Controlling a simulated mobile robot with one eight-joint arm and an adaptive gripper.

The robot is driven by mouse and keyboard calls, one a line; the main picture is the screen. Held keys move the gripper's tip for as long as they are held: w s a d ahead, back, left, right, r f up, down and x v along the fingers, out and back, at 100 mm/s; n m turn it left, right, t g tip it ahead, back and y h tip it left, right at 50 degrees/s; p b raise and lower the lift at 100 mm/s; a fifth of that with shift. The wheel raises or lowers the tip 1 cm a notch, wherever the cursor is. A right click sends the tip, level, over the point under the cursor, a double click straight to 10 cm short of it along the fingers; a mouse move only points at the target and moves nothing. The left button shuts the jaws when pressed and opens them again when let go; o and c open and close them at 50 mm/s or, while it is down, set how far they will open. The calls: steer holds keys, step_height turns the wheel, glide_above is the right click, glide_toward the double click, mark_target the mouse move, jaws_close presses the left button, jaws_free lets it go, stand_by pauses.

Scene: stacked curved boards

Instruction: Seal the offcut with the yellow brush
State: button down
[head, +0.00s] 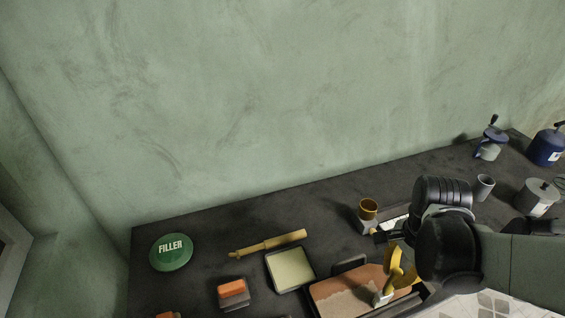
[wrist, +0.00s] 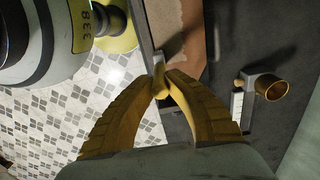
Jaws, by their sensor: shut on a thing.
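My gripper (head: 392,280) has yellow curved fingers, and in the wrist view (wrist: 160,88) their tips meet on a small brush. The brush (wrist: 159,66) has a pale head past the fingertips; most of its handle is hidden. In the head view the brush (head: 382,298) points down over a dark-edged board, apparently the offcut (head: 340,301). I cannot tell whether it touches the surface. The board has an orange-brown area and a lighter, ragged-edged tan area. Its lower edge is cut off, and my arm covers its right side. The board (wrist: 184,25) also shows at the wrist view's top.
A shallow tray of pale yellow (head: 290,268) lies left of the board, near a yellow stick-like tool (head: 268,243). A brass-coloured cup (head: 368,208) stands behind. An orange-topped block (head: 233,291) and green FILLER tin (head: 171,252) lie left. Pots stand right.

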steer(key=shift+w+d, duration=0.25)
steer(key=shift+d, duration=0.5)
steer(key=shift+w+a+b, duration=0.25)
steer(key=shift+w+b, duration=0.05)
steer(key=shift+w, duration=0.35)
steer(key=a, duration=0.3)
steer(key=shift+s+a, duration=0.1)
steer(key=shift+s, duration=0.15)
steer(key=shift+a, duration=0.15)
